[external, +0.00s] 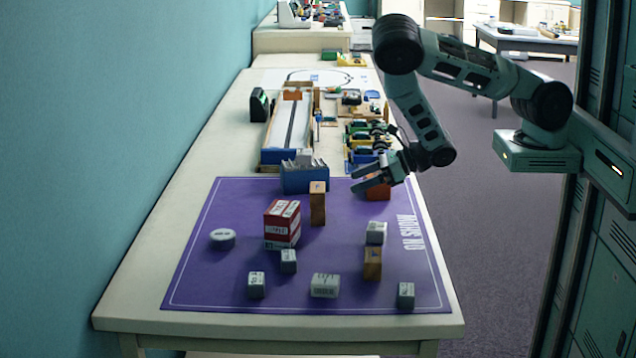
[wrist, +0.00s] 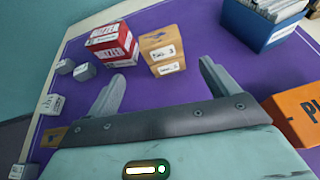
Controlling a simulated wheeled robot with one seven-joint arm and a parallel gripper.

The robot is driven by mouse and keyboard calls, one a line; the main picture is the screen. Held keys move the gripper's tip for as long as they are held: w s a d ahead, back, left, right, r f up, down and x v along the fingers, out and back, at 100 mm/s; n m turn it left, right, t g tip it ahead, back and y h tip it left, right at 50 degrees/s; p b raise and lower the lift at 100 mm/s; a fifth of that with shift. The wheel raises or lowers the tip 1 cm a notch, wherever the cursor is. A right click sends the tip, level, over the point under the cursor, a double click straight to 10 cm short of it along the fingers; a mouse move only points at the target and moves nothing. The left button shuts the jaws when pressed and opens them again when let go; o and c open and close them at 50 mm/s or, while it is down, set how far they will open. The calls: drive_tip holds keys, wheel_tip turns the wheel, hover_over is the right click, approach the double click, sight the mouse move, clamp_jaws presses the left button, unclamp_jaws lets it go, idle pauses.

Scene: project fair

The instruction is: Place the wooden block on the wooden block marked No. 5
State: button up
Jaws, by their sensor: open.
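A tall wooden block (external: 317,204) stands upright on the purple mat, right of the red boxes. In the wrist view this wooden block (wrist: 158,42) lies ahead between my fingertips, with white labels too small to read surely. A second wooden block (external: 372,263) stands nearer the front; in the wrist view a bit of wood (wrist: 52,138) shows at left, mostly hidden by my gripper. I cannot tell which block is No. 5. My gripper (external: 357,181) is open and empty, above the mat's back right, apart from both blocks.
An orange box (external: 378,191) is beside my gripper, also in the wrist view (wrist: 298,112). A blue bin of cards (external: 304,180) stands behind the tall block. Red boxes (external: 282,222), a white round object (external: 222,238) and several grey blocks (external: 325,286) occupy the purple mat (external: 205,285).

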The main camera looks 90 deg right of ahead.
drive_tip(key=s+a+r+m+g+y, duration=0.1)
drive_tip(key=a+r+m+g, duration=0.15)
drive_tip(key=a+m, duration=0.6)
drive_tip(key=s+a+r+m+g+y, duration=0.15)
drive_tip(key=a+m+g, duration=0.25)
drive_tip(key=a+m, duration=0.5)
drive_tip(key=s+a+r+m+g, duration=0.2)
drive_tip(key=s+a+r+m, duration=0.1)
drive_tip(key=s, duration=0.4)
drive_tip(key=s+a+r+m+g+h, duration=0.1)
drive_tip(key=s+a+r+m+g, duration=0.1)
drive_tip(key=s+r, duration=0.4)
drive_tip(key=s+a+r+m+g, duration=0.2)
drive_tip(key=s+a+r+m, duration=0.2)
drive_tip(key=s, duration=0.4)
drive_tip(key=shift+s+a+r+m+g+h, duration=0.2)
drive_tip(key=shift+s+m+g+h, duration=0.15)
drive_tip(key=shift+s+m, duration=0.1)
